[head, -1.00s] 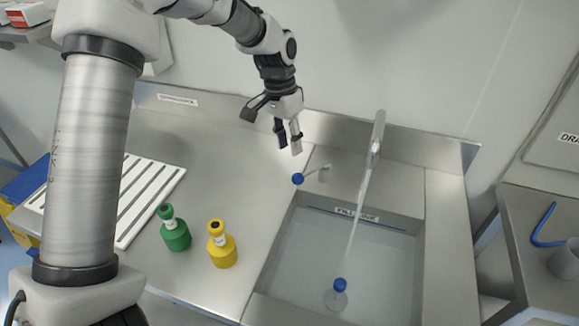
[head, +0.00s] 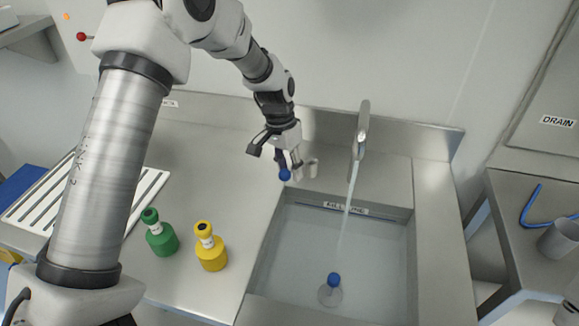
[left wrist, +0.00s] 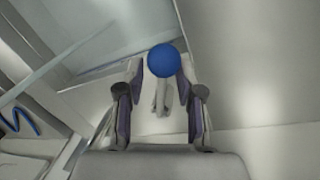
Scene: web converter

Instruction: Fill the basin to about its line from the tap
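The tap (head: 361,135) stands behind the steel basin (head: 262,245), and a stream of water (head: 349,190) runs from its spout into it. Water (head: 375,265) stands in the basin. The FILL LINE label (head: 345,208) is on the back wall; I cannot tell exactly how the water level lies against the line. A blue-knobbed lever (head: 285,175) sits left of the tap. My left gripper (head: 291,168) is at the lever. In the left wrist view its fingers (left wrist: 161,84) are apart, with the blue knob (left wrist: 163,60) between or just beyond their tips; contact is unclear.
A blue-topped clear bottle (head: 331,290) is in the basin. A green bottle (head: 161,238) and a yellow bottle (head: 210,252) stand on the counter to the left, near a white slatted rack (head: 140,200). A grey cup (head: 560,240) stands on the right counter.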

